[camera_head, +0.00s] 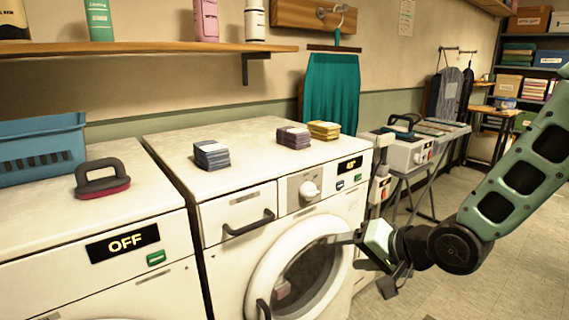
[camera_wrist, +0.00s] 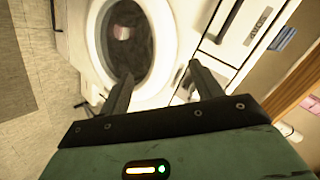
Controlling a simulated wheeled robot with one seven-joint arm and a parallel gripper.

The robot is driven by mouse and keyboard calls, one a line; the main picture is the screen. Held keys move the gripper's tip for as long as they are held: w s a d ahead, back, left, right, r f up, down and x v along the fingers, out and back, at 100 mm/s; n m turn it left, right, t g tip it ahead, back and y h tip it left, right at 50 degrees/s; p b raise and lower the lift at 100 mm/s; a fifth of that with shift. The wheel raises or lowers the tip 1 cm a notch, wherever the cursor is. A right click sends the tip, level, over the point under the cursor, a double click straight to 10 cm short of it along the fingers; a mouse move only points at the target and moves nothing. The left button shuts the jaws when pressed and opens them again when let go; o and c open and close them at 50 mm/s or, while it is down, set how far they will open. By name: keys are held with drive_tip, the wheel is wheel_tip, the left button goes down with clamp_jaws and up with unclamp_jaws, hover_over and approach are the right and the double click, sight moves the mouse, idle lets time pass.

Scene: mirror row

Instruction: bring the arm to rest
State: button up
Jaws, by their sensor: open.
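My green arm (camera_head: 520,180) reaches in from the right edge in the head view. My gripper (camera_head: 350,251) is in front of the right side of the round washer door (camera_head: 257,262). In the wrist view my gripper (camera_wrist: 162,84) has its two dark fingers spread, with nothing between them. The white ring of the door (camera_wrist: 93,45) lies beyond the fingertips. Whether a finger touches the washer cannot be told. A small pinkish thing (camera_head: 283,289) shows behind the dark glass.
Three folded stacks, blue-grey (camera_head: 211,155), purple (camera_head: 293,138) and yellow (camera_head: 324,130), lie on the washer top (camera_head: 245,143). A second machine reads OFF (camera_head: 125,242). An ironing station (camera_head: 405,150) stands behind. Floor (camera_head: 500,280) at the right is clear.

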drive_tip(key=s+r+n+g+h+p, duration=0.1)
drive_tip(key=s+r+n+g+h, duration=0.1)
drive_tip(key=s, duration=0.6)
drive_tip(key=s+r+n+g+h+p, duration=0.1)
drive_tip(key=s+r+n+g+h, duration=0.1)
drive_tip(key=s+n, duration=0.3)
drive_tip(key=s+r+n+g+h+p, duration=0.1)
drive_tip(key=s+r+n+g+h, duration=0.1)
drive_tip(key=s, duration=1)
drive_tip(key=shift+a+r+n+g+h+p, duration=0.15)
drive_tip(key=shift+r+n+g+h+p, duration=0.35)
drive_tip(key=shift+n+g, duration=0.65)
drive_tip(key=shift+w+r, duration=0.1)
